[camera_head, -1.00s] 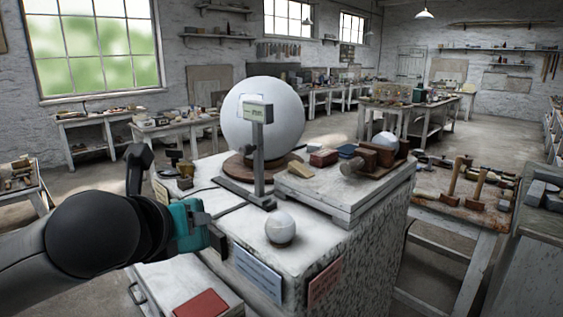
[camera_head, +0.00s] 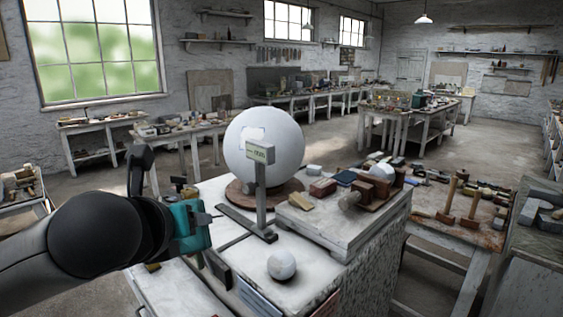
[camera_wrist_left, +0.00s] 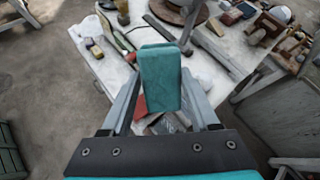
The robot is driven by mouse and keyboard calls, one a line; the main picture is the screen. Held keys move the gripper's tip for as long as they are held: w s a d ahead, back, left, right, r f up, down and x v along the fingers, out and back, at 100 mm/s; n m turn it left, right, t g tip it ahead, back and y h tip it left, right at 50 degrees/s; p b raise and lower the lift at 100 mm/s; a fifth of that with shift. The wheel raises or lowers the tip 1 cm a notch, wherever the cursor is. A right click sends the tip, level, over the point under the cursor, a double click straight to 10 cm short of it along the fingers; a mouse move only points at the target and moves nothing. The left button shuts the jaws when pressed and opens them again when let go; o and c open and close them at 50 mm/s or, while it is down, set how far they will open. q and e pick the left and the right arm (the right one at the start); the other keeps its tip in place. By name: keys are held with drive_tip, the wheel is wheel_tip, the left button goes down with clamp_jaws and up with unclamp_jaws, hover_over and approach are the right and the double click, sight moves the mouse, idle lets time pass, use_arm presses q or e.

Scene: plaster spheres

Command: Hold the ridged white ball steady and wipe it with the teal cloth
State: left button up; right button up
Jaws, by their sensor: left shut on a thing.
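A small white ball (camera_head: 281,264) rests near the front of the white-topped bench (camera_head: 235,293). A large smooth white sphere (camera_head: 290,150) stands behind it on a round wooden base (camera_head: 240,192), and another white ball (camera_head: 382,171) sits in a wooden clamp. I cannot make out ridges on any of them. My left gripper (camera_head: 216,264) is to the left of the small ball and apart from it. In the left wrist view it is shut on the teal cloth (camera_wrist_left: 160,78), a folded block shape between the fingers. My right gripper is not in view.
A grey upright stand with a label box (camera_head: 259,152) rises between the small ball and the large sphere. A raised slab (camera_head: 335,225) with small blocks is to the right. Mallets (camera_head: 475,198) stand on a side table.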

sight(273, 267)
use_arm(q)
drive_tip(key=shift+w+d+f+n+h+b, duration=0.55)
drive_tip(key=shift+w+d+f+n+b, duration=0.75)
drive_tip(key=shift+d+f, duration=1.15)
drive_tip(key=shift+w+d+f+n+h+b, duration=0.5)
drive_tip(key=shift+w+d+f+n+b, duration=1.05)
drive_tip(key=shift+f, duration=1.5)
drive_tip(key=shift+w+d+f+n+h+b, duration=0.55)
drive_tip(key=shift+w+d+f+n+b, duration=0.4)
drive_tip(key=shift+d+f, duration=1.6)
drive_tip(key=shift+a+f, duration=0.2)
drive_tip(key=shift+a, duration=0.05)
drive_tip(key=shift+s+a+b, duration=0.2)
drive_tip(key=shift+a+b, duration=0.15)
drive_tip(key=shift+b, duration=0.4)
drive_tip(key=s+a+n+y+b, duration=0.1)
drive_tip(key=s+a+b, duration=0.2)
drive_tip(key=a, duration=0.3)
drive_tip(key=s+a+f+n+y+b, duration=0.1)
drive_tip(key=s+a+n+y+b, duration=0.1)
drive_tip(key=s+a+b, duration=0.2)
drive_tip(key=shift+s+a+f+b, duration=0.15)
drive_tip(key=shift+a+b, duration=0.65)
drive_tip(key=shift+a, duration=0.25)
